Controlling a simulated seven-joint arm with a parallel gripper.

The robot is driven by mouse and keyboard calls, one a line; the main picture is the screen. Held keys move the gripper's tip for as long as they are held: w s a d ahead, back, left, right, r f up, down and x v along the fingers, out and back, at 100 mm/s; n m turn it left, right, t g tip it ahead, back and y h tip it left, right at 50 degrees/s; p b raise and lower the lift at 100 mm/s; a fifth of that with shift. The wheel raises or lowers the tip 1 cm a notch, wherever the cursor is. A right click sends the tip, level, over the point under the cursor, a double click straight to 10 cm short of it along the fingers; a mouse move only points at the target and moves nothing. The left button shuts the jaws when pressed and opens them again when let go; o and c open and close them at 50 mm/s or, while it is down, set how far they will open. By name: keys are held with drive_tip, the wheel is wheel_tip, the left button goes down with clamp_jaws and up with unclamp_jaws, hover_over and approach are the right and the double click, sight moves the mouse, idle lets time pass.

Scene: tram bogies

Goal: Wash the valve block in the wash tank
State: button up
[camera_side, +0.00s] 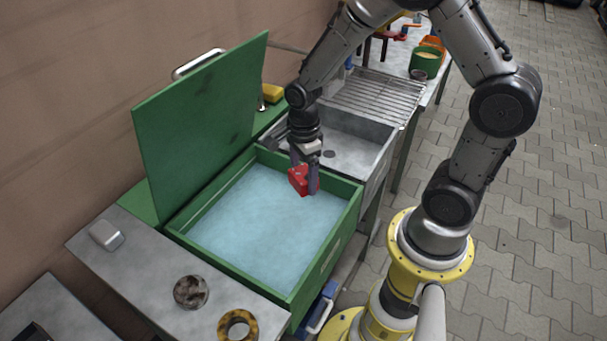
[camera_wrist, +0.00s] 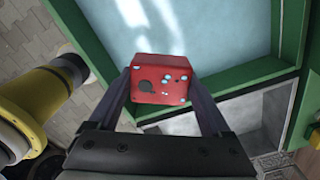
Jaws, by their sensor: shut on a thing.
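The valve block is red (camera_side: 299,179) and sits between the fingers of my gripper (camera_side: 305,180), which is shut on it. In the wrist view the red valve block (camera_wrist: 160,80) shows a dark round hole and several pale bluish spots on its face. The wash tank is a green box (camera_side: 277,298) with its lid (camera_side: 200,125) standing open at the back, filled with pale blue liquid (camera_side: 265,215). My gripper holds the block over the tank's far right part. I cannot tell exactly how high above the liquid it is.
A metal sink (camera_side: 350,150) adjoins the tank, with a ribbed draining board (camera_side: 372,95) beyond it. A yellow sponge (camera_side: 272,93) lies behind the sink. A grey bench (camera_side: 140,265) in front holds a dark round part (camera_side: 190,292) and a brass-coloured ring (camera_side: 238,326). A green pot (camera_side: 424,63) stands farther back.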

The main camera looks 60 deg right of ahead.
sight(303, 175)
drive_tip(key=shift+r, duration=2.05)
drive_tip(key=shift+a+f, duration=0.15)
drive_tip(key=shift+f, duration=0.1)
drive_tip(key=w+a+f+n, duration=0.1)
drive_tip(key=w+n, duration=0.3)
drive_tip(key=n, duration=0.7)
drive_tip(key=w+a+f+n, duration=0.1)
drive_tip(key=w+f+n, duration=0.2)
drive_tip(key=n, duration=0.9)
drive_tip(key=shift+w+a+f+n, duration=0.3)
drive_tip(key=shift+w+a+f, duration=0.05)
drive_tip(key=shift+w, duration=0.3)
